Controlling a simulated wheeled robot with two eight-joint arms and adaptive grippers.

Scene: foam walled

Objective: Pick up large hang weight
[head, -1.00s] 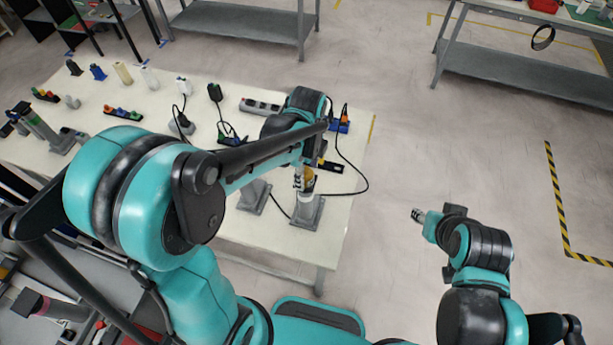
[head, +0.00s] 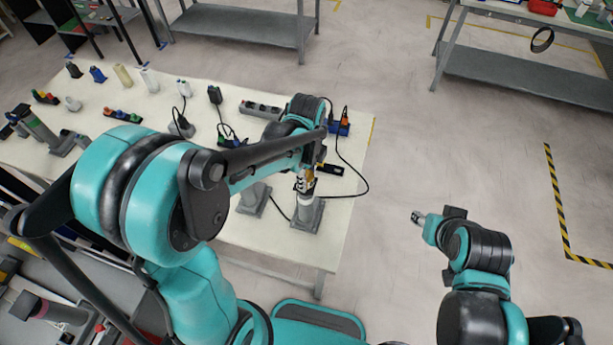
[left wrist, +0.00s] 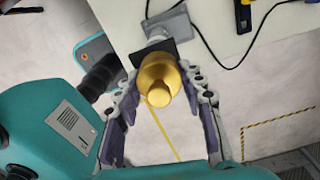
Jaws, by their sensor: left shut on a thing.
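The large hang weight, a brass-gold rounded piece with a knob, shows in the left wrist view (left wrist: 160,76) between the fingers. My left gripper (left wrist: 160,88) is shut on it. In the head view, the weight (head: 310,173) is a small gold patch, partly hidden by my left gripper (head: 306,183). A grey stand (head: 307,212) with a pale upright part and dark top is just below the weight. I cannot tell how wide the gap between them is. My right gripper (head: 418,217) is off the table at the right; its jaws are too small to judge.
The white table (head: 285,240) holds another grey stand (head: 253,198), a power strip (head: 262,110), cables and several small tools. A black cable (head: 360,180) loops over the table's right edge. Open floor (head: 450,140) is to the right.

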